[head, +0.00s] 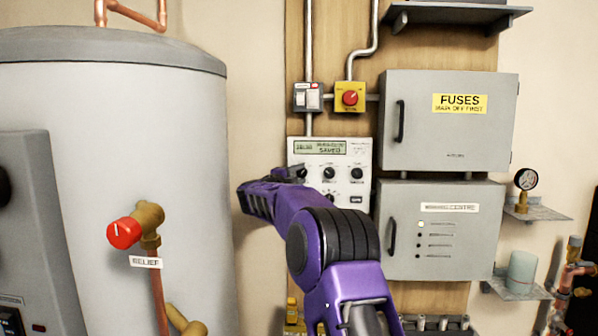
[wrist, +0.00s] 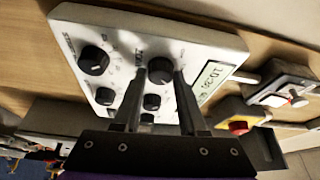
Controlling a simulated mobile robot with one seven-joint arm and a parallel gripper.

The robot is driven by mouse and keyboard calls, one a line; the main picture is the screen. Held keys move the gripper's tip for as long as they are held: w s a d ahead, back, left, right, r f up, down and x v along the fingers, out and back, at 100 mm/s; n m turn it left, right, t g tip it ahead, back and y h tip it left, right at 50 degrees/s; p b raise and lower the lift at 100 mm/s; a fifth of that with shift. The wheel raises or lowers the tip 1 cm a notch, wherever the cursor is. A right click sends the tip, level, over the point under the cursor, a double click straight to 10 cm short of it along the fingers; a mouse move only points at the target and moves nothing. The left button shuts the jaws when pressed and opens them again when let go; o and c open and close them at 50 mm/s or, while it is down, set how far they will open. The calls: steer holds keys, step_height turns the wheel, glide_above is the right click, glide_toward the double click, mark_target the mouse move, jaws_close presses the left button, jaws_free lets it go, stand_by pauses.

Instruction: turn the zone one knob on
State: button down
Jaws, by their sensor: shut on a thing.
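The white control panel (head: 348,187) is on the wooden board in the head view, with a small display (head: 320,147) at its top and several black knobs below. In the wrist view the panel (wrist: 205,45) appears turned on its side. My gripper (wrist: 160,76) is shut on a black knob (wrist: 160,66), one finger on each side. This is the leftmost knob of the row under the display. In the head view my gripper (head: 300,172) covers this knob. Its label is too blurred to read, and its pointer's direction cannot be told.
Other black knobs sit close by, including a larger one (wrist: 93,60). Above the panel are a grey switch (head: 308,97) and a yellow box with a red button (head: 350,97). Grey cabinets (head: 450,120) stand close on the right, a tank (head: 110,100) on the left.

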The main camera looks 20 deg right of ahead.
steer(key=shift+m, duration=0.6)
steer(key=shift+c, duration=2.3)
jaws_free()
steer(key=shift+r+p, duration=0.1)
steer(key=shift+p, duration=0.2)
